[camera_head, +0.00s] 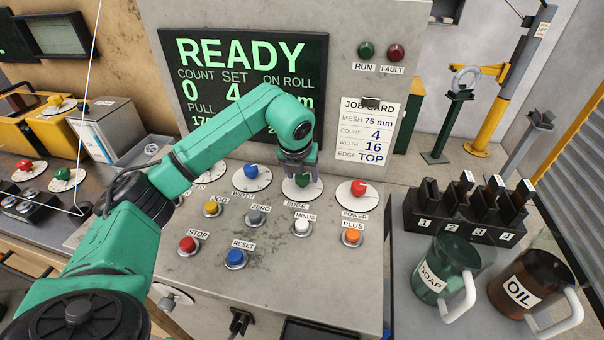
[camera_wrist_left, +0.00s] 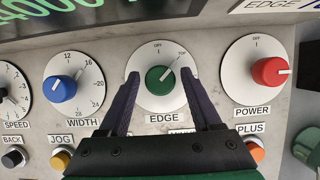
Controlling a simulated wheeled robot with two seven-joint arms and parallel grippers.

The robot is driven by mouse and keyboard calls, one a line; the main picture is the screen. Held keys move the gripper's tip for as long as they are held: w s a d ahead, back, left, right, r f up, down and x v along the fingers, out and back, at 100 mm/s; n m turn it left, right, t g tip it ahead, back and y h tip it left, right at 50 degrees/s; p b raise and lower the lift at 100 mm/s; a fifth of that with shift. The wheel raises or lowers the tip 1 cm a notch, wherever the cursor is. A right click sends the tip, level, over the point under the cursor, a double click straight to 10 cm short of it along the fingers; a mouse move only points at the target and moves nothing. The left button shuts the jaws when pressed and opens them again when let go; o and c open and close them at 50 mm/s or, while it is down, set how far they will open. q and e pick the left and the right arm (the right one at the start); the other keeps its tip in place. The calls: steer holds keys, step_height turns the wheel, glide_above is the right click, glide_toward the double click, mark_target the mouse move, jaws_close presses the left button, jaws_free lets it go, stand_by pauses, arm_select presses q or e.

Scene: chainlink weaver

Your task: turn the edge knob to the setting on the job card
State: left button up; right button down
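The green edge knob (camera_wrist_left: 160,80) sits on a round white dial above the EDGE label. Its pale pointer is turned to the upper right, toward a small mark that appears to read TOP; OFF is at the top. The left gripper (camera_wrist_left: 160,75) is open, with one dark finger on each side of the knob and a visible gap to it. In the head view the left gripper (camera_head: 301,172) is over the edge dial and partly hides the green knob (camera_head: 302,181). The job card (camera_head: 366,130) reads EDGE TOP. My right gripper is not in view.
The blue width knob (camera_wrist_left: 63,89) is left of the edge dial and the red power knob (camera_wrist_left: 270,71) is right. Push buttons, including white MINUS (camera_head: 302,228) and orange PLUS (camera_head: 352,237), sit below. The screen (camera_head: 245,60) reads READY. Soap (camera_head: 446,270) and oil (camera_head: 526,283) jugs stand right.

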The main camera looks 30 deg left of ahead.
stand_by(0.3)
arm_select(q)
steer(key=b+v, duration=0.1)
steer(key=v, duration=1.3)
steer(key=shift+s+r+b, duration=0.2)
steer(key=shift+r+b, duration=0.1)
steer(key=shift+b, duration=0.05)
